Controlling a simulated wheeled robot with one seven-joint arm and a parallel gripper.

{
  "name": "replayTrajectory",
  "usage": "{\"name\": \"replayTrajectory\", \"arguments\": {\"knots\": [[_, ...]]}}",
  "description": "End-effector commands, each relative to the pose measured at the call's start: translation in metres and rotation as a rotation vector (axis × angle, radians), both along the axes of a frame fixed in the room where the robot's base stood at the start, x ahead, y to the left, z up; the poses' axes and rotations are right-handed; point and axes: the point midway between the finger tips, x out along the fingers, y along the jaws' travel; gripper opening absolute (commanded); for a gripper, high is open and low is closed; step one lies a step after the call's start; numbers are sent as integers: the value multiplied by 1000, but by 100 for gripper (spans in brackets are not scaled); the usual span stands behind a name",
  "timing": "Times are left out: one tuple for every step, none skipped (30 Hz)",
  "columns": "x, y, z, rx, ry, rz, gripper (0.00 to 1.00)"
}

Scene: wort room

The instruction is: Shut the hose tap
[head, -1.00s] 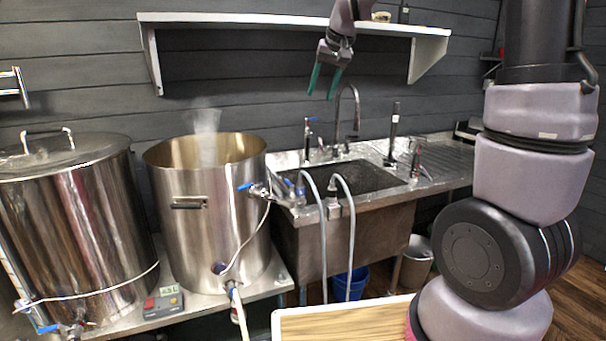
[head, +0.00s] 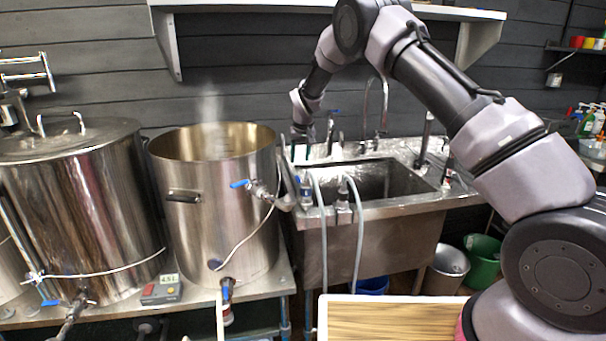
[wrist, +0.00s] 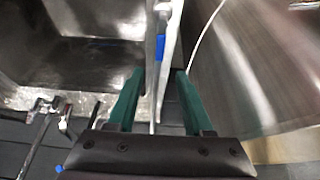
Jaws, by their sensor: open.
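My gripper (head: 299,152) is open and empty, above the gap between the sink's left end and the open steel kettle. In the wrist view its two green fingers (wrist: 157,108) point along that gap, with a metal fitting with a blue part (wrist: 160,46) beyond the tips. I cannot tell for certain which fitting is the hose tap. A blue-levered tap (head: 240,184) is on the kettle's side, its lever sticking out left. Two grey hoses (head: 359,240) hang from fittings at the sink's front edge.
The open kettle (head: 215,215) steams beside a lidded kettle (head: 85,205). The sink (head: 370,240) has a faucet (head: 384,105) behind it. A wall shelf (head: 270,4) hangs above. A wooden-topped surface (head: 385,316) is in front. Buckets (head: 482,262) stand at the right.

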Motion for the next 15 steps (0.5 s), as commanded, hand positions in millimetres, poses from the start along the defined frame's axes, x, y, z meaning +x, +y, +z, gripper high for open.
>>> {"name": "replayTrajectory", "arguments": {"knots": [[3, 0, -8, -1, 2, 0, 51], [4, 1, -13, -1, 2, 0, 51], [7, 1, -21, -2, 3, 0, 51], [9, 2, -26, -1, 2, 0, 51], [12, 3, -31, -1, 2, 0, 51], [14, 3, -39, -1, 2, -1, 51], [17, 4, -44, 0, 2, -1, 51], [19, 4, -49, 0, 2, -2, 51], [22, 5, -56, -1, 2, -2, 51], [24, 5, -61, -1, 2, -2, 51], [25, 6, -65, -1, 2, -2, 51], [27, 6, -71, -1, 2, -2, 51], [29, 7, -74, 0, 1, -1, 51], [31, 8, -77, 0, 1, -2, 51], [32, 8, -81, 0, 1, -2, 51]]}}
